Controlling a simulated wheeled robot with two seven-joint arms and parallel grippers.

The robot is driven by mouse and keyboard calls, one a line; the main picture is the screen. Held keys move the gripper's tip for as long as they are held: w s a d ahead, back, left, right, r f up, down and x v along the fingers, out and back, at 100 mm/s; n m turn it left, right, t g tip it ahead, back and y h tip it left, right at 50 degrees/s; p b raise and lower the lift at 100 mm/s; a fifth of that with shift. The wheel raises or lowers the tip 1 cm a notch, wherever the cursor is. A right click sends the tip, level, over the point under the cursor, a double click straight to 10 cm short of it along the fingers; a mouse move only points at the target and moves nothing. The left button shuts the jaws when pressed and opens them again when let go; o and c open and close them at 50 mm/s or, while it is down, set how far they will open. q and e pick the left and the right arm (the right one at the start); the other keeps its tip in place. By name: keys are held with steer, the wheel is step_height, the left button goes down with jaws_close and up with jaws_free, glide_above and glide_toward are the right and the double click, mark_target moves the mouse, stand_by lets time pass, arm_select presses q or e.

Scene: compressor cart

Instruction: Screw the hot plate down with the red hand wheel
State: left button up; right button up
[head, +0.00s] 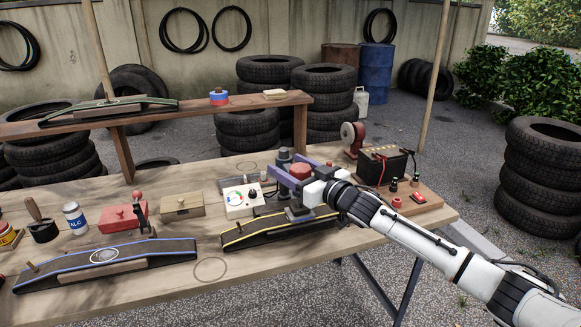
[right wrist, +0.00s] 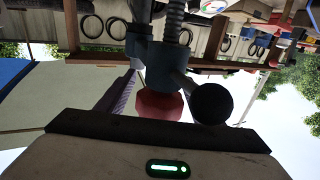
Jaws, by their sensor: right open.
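The red hand wheel (head: 300,171) sits at the top of a dark screw clamp near the table's right-hand part. My right gripper (head: 292,176) has purple fingers, one on each side of the wheel; it is open, and contact cannot be told. In the right wrist view the red wheel (right wrist: 160,105) lies beyond the palm, with a grey hub, a threaded screw (right wrist: 174,18) and a black ball knob (right wrist: 212,103). A dark block, seemingly the hot plate (head: 299,213), is below the wheel on a yellow-edged black strip (head: 262,234). My left gripper is not in view.
A white control box (head: 241,201) stands close left of the clamp. A battery (head: 381,166) on a wooden board is to the right. A blue-edged strip (head: 150,259), a red box (head: 122,218) and a wooden box (head: 183,207) are left. The front table edge is mostly clear.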

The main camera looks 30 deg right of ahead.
steer(key=c, duration=1.1)
